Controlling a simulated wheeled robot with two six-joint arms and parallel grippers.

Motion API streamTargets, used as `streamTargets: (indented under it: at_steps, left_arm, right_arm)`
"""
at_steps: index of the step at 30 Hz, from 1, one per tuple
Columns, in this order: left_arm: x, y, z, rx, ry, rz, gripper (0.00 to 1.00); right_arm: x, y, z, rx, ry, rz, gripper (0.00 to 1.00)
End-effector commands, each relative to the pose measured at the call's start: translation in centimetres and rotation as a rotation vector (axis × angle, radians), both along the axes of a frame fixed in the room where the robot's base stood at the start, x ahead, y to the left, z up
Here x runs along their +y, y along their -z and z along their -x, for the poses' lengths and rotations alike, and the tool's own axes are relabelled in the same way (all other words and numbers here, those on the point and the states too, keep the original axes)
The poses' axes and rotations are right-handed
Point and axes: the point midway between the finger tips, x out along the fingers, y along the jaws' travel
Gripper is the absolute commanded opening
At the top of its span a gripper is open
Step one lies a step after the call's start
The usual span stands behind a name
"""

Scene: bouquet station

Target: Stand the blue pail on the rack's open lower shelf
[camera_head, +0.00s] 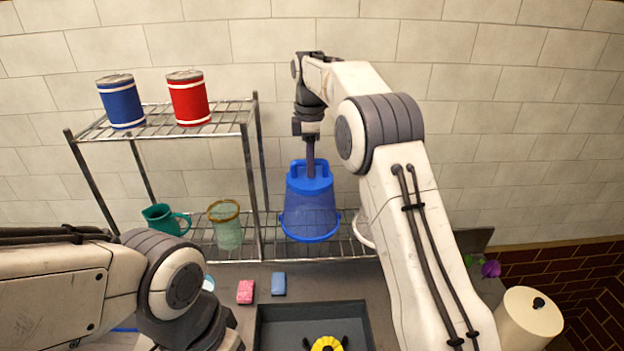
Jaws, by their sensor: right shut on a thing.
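My right gripper reaches down from above and is shut on the pail's top part by the handle. The rack's open lower shelf (345,247) is a wire grid right of the tall part of the rack. The pail's lower edge appears over this shelf; I cannot tell whether it touches. My left arm comes in at lower left, and its gripper is out of view.
A blue can (122,103) and a red can (188,99) stand on the upper shelf. A teal jug (165,219) and a green glass container (227,229) stand left on the lower level. In front are a pink sponge (245,291), a blue sponge (279,284) and a grey tray (311,310).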

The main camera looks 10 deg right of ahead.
Motion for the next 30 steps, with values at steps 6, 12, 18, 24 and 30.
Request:
streamTargets:
  at_steps: [6,12,18,24,30]
  left_arm:
    - [0.0,-1.0,0.0,0.0,0.0,0.0,0.5]
    - [0.0,-1.0,0.0,0.001,0.0,-0.001,0.5]
    - [0.0,-0.9,0.0,0.001,0.0,-0.001,0.5]
    - [0.0,-0.9,0.0,0.001,0.0,-0.001,0.5]
    - [0.0,-0.9,0.0,0.001,0.0,-0.001,0.5]
  right_arm:
    - [0.0,2.9,0.1,0.003,0.0,0.0,0.0]
    - [0.0,3.7,0.0,0.0,0.0,0.0,0.0]
    - [0.0,3.9,0.0,0.001,0.0,0.0,0.0]
    - [0.0,4.0,0.1,0.002,0.0,0.0,0.52]
    - [0.0,4.0,0.1,0.001,0.0,0.0,0.52]
